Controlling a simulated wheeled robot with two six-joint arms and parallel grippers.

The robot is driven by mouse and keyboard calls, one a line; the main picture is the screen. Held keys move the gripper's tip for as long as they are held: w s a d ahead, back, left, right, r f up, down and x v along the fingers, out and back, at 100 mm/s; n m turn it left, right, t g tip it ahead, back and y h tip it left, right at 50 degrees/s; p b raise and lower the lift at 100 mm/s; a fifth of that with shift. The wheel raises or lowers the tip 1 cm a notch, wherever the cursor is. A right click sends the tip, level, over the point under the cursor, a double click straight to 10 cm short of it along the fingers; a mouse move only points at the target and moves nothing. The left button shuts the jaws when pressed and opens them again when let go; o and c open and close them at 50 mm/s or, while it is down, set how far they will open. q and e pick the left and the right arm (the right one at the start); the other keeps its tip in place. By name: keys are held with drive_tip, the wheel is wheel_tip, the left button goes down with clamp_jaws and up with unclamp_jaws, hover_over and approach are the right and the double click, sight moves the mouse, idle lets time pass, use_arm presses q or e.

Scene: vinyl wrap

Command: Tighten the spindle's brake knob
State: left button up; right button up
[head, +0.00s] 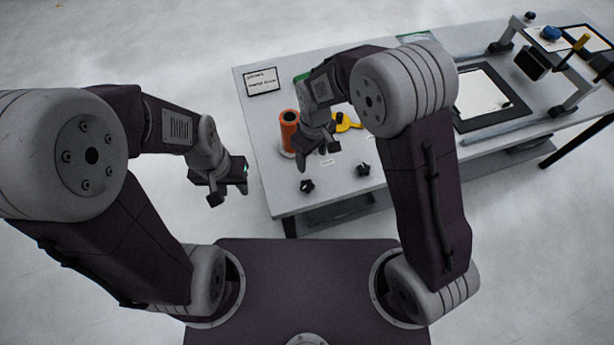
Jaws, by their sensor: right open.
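An orange upright roll (289,132) stands on a pale round base near the left end of the table; it looks like the spindle's place. Two small black knobs, a left one (307,186) and a right one (363,169), sit by the table's front edge. I cannot tell which one is the spindle's brake knob. My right gripper (318,146) is open and empty, just right of the orange roll and above the table, hiding part of that area. My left gripper (229,186) hangs off the table's left side, apart from everything; its jaw opening is unclear.
The grey table (262,118) carries a small framed label (262,81) at the back left. A yellow tool (346,122) lies partly behind my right arm. A black-framed panel (488,98) and a gantry-like frame (566,105) with a blue item (550,33) stand at the right.

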sight(307, 185)
drive_tip(key=shift+n, duration=0.4)
drive_tip(key=s+f, duration=0.1)
drive_tip(key=f, duration=0.2)
drive_tip(key=s+a+f+p, duration=0.1)
drive_tip(key=f, duration=0.5)
drive_tip(key=shift+s+a+f, duration=0.25)
drive_tip(key=shift+s+f, duration=0.15)
drive_tip(key=shift+s+d+f, duration=0.1)
drive_tip(key=shift+f, duration=0.05)
drive_tip(key=shift+c, duration=1)
clamp_jaws()
use_arm(q)
drive_tip(key=shift+s+d+r, duration=0.15)
drive_tip(key=shift+s+r, duration=0.3)
drive_tip(key=shift+r, duration=0.4)
